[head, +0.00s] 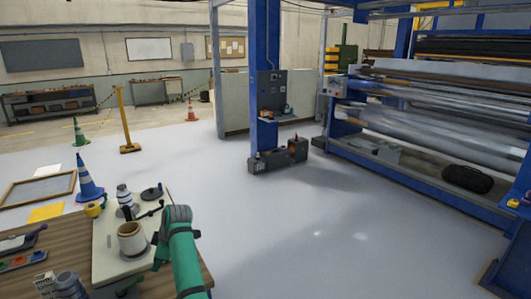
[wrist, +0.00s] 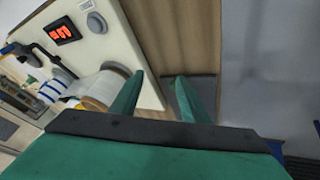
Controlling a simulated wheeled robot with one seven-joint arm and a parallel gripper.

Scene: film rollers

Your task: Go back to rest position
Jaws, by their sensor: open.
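In the wrist view my gripper (wrist: 158,88) shows two green fingers standing apart with nothing between them. Past the fingertips are the edge of a cream-coloured plate (wrist: 135,52) and a strip of brown wooden table (wrist: 178,30). In the head view my green arm (head: 185,262) reaches up from the bottom, beside the right side of the table (head: 198,272). Its grey joint is uppermost, and the fingers are hard to make out there.
A blue cone (head: 88,184) stands beyond the table. Open floor (head: 290,225) lies to the right, before the roller machine (head: 430,130).

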